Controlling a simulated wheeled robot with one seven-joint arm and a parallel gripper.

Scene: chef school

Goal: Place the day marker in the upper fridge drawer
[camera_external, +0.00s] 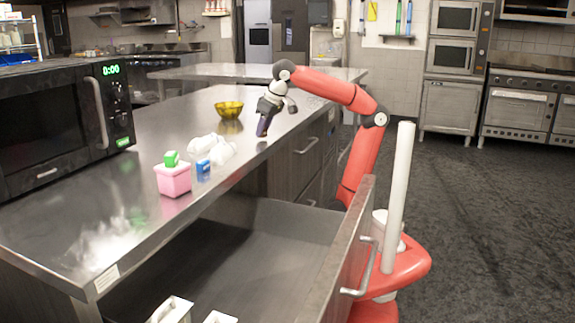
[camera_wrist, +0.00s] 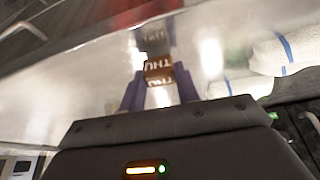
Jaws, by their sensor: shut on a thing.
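The day marker (camera_wrist: 158,70) is a small brown block with "THU" in white letters. It sits between the purple fingertips of my gripper (camera_wrist: 160,85) in the wrist view, and its reflection shows in the shiny counter. In the external view my gripper (camera_external: 264,128) points down at the counter's right edge, shut on the marker, with only a brown sliver at its tip showing. I cannot tell whether the marker touches the counter. A wide drawer (camera_external: 265,225) under the counter is pulled open, with a metal front and bar handle (camera_external: 362,275).
On the steel counter (camera_external: 150,120) stand a pink box (camera_external: 173,182) with a green block (camera_external: 171,158), a blue block (camera_external: 203,167), white rolled towels (camera_external: 222,153), a yellow bowl (camera_external: 229,109) and a microwave (camera_external: 60,120). Pale containers (camera_external: 172,310) lie at the drawer's near end; its middle is clear.

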